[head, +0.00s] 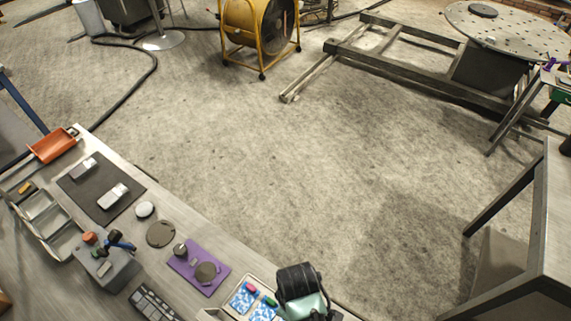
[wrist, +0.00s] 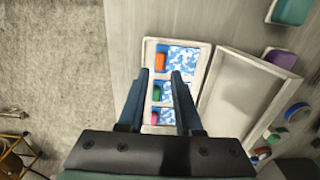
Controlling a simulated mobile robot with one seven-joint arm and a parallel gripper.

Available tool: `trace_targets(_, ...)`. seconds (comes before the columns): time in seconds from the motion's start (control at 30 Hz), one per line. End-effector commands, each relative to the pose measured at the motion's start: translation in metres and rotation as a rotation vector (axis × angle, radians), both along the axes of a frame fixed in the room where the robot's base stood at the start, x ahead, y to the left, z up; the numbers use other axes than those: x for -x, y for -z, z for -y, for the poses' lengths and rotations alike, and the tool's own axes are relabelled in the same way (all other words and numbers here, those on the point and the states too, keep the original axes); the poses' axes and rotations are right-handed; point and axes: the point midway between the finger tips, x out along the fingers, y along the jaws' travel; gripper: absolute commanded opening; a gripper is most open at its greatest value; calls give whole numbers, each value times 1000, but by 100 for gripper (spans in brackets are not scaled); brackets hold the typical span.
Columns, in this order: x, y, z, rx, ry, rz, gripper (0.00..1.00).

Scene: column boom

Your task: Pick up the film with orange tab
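The film with orange tab (wrist: 178,59) lies at the top of a white tray (wrist: 149,47) in the wrist view. It is a blue and white patterned sheet, with its orange tab at the left end. Below it in the same tray are a film with green tab (wrist: 170,91) and a film with pink tab (wrist: 166,117). My gripper (wrist: 158,73) is open, its two dark fingers apart over the tray with nothing held between them. The fingertips appear just below the orange tab in the picture. In the head view my arm covers that part of the tray.
An empty white tray (wrist: 213,98) stands right of the film tray. Farther right are a teal bin (wrist: 290,11) and a blue-rimmed roll (wrist: 297,112). In the head view, a purple mat (head: 207,284) lies left of the film tray. Open floor lies beyond the bench edge.

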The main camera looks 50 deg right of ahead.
Motion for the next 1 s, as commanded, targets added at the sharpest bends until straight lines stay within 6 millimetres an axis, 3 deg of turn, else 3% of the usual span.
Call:
trace_targets(0.27, -1, 15, 0, 0, -1, 0, 34)
trace_targets(0.6, -2, 53, 0, 1, 0, 1, 34)
trace_targets(0.93, -2, 57, 0, 2, 0, 2, 34)
trace_targets(1.0, -2, 57, 0, 2, 0, 2, 21)
